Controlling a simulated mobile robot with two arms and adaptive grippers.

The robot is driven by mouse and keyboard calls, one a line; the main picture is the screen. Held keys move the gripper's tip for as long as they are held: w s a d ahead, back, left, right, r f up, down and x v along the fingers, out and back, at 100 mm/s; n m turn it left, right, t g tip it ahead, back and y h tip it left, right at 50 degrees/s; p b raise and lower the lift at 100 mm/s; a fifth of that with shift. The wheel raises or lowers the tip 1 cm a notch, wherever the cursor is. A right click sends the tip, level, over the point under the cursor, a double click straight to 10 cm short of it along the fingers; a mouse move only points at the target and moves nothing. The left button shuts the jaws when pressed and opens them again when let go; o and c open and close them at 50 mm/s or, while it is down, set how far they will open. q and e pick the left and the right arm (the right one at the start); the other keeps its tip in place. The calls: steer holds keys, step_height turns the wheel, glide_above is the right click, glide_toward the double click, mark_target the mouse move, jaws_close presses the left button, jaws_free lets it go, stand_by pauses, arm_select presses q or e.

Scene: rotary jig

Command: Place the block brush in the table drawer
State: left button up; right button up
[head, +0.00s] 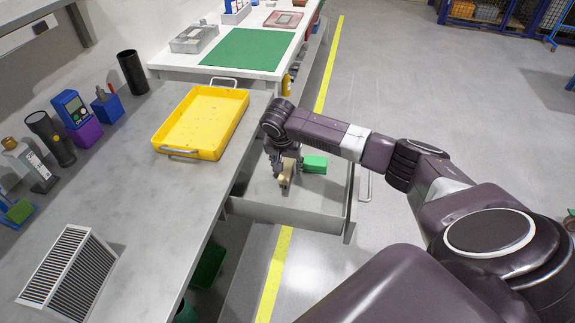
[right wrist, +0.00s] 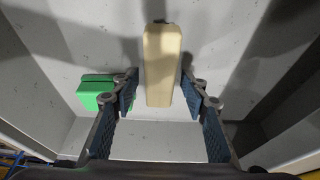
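The block brush, a long cream-coloured block (right wrist: 162,65), lies in the open table drawer. In the head view its end (head: 286,177) shows just below my right gripper (head: 284,166). The drawer (head: 285,214) is a grey metal tray pulled out from the table's right side. In the right wrist view my right gripper (right wrist: 160,100) points down into the drawer, its fingers apart on either side of the brush. A gap shows at the left finger; whether the right finger touches cannot be told. My left gripper is out of view.
A green block (head: 314,164) lies in the drawer beside the brush and also shows in the right wrist view (right wrist: 97,92). A yellow tray (head: 203,152) stands on the grey table (head: 150,200) above. The drawer walls rise around the gripper.

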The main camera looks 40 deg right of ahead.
mark_target(284, 174)
steer(key=shift+r, duration=0.15)
steer(key=v, duration=1.2)
